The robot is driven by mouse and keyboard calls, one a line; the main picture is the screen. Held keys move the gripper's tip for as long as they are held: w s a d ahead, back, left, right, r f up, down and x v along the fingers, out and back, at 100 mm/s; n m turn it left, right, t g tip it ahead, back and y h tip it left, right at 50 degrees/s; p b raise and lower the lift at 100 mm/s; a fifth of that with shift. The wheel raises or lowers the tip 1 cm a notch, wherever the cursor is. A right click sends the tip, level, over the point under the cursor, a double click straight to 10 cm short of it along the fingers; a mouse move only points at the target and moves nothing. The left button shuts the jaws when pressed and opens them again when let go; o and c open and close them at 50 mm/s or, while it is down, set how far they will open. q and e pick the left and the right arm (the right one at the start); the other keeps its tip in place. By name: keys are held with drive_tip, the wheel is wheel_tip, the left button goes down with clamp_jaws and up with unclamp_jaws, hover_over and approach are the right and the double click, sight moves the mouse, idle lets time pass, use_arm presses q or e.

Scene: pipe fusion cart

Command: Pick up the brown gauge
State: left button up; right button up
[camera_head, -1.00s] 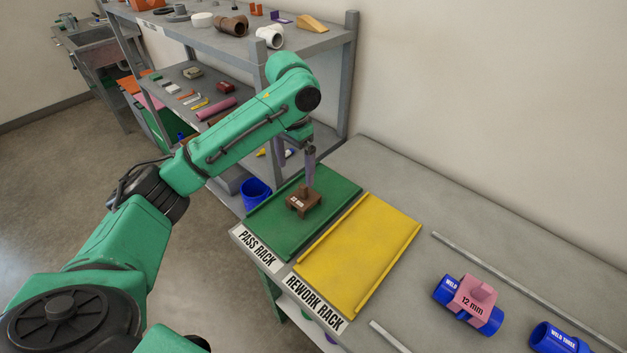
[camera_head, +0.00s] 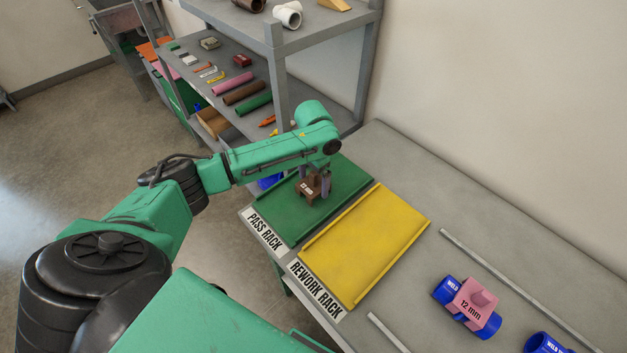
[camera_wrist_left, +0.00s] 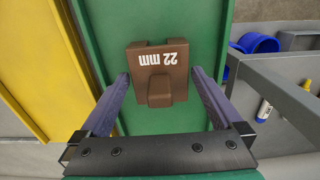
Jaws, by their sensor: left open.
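The brown gauge (camera_head: 308,189) stands on the green pass rack tray (camera_head: 345,190). In the left wrist view the brown gauge (camera_wrist_left: 158,72) shows a white "22 mm" label and a raised grip block on its top. My left gripper (camera_head: 318,184) is low over the tray at the gauge. In the left wrist view my left gripper (camera_wrist_left: 165,88) is open, with one finger on each side of the gauge's grip block and gaps to both fingers. My right gripper is not in view.
The yellow rework rack tray (camera_head: 365,245) lies beside the green tray. A pink 12 mm gauge (camera_head: 472,302) sits on a blue pipe (camera_head: 447,291) at the right. A grey shelf (camera_head: 262,32) with pipes and small parts stands behind my left arm. A blue bucket (camera_wrist_left: 258,43) is near the tray.

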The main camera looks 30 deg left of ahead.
use_arm(q)
drive_tip(key=c, duration=1.1)
